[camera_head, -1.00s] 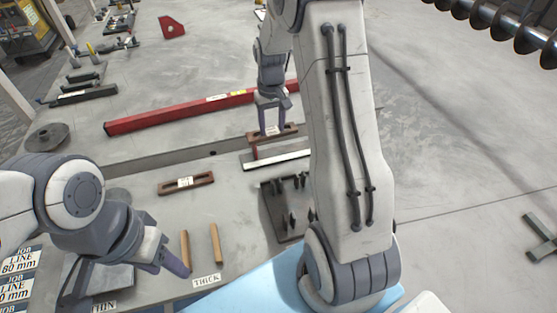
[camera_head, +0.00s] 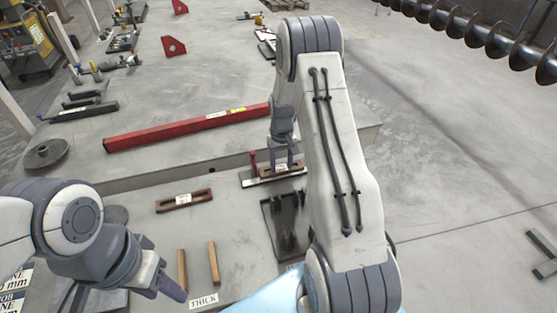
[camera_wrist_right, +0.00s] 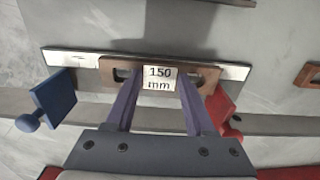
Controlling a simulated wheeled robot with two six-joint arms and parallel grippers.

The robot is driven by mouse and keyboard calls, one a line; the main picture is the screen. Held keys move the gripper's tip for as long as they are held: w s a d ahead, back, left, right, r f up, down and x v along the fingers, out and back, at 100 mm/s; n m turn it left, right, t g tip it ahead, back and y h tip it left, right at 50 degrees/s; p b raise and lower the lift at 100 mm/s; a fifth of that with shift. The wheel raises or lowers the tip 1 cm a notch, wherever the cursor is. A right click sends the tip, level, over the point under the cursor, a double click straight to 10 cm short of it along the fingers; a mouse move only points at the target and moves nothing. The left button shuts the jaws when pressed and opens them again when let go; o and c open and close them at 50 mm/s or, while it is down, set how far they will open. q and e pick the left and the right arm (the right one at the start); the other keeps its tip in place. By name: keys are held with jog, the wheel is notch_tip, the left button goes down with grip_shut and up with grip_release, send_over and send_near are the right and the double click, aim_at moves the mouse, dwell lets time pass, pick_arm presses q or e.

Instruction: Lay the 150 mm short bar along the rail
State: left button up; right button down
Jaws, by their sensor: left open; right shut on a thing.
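The brown 150 mm short bar (camera_wrist_right: 208,76) is in my right gripper (camera_wrist_right: 157,82), shut on its middle around the white label. In the right wrist view the bar lies lengthwise along the pale rail (camera_wrist_right: 72,58), overlapping its near edge; I cannot tell whether it touches. In the head view the bar (camera_head: 295,171) and right gripper (camera_head: 283,160) are over the rail (camera_head: 250,182). A blue piece (camera_wrist_right: 54,97) is left of the bar and a red piece (camera_wrist_right: 222,112) right. My left gripper (camera_head: 140,284) is open and empty at lower left.
Another brown slotted bar (camera_head: 184,201) lies left of the rail. Two wooden strips (camera_head: 183,268) lie near the THICK label (camera_head: 204,300). A dark plate (camera_head: 283,225) is nearer than the rail. A long red beam (camera_head: 185,127) lies behind. My right arm hides some of the table.

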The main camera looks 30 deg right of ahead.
jog(key=w, duration=0.1)
jog(key=w+p, duration=0.1)
jog(key=w, duration=0.1)
jog(key=shift+d+f, duration=0.3)
jog(key=shift+d, duration=0.1)
jog(key=shift+f, duration=0.25)
jog(key=shift+f, duration=0.2)
jog(key=shift+c, duration=1.2)
grip_release()
jog(key=shift+r, duration=0.1)
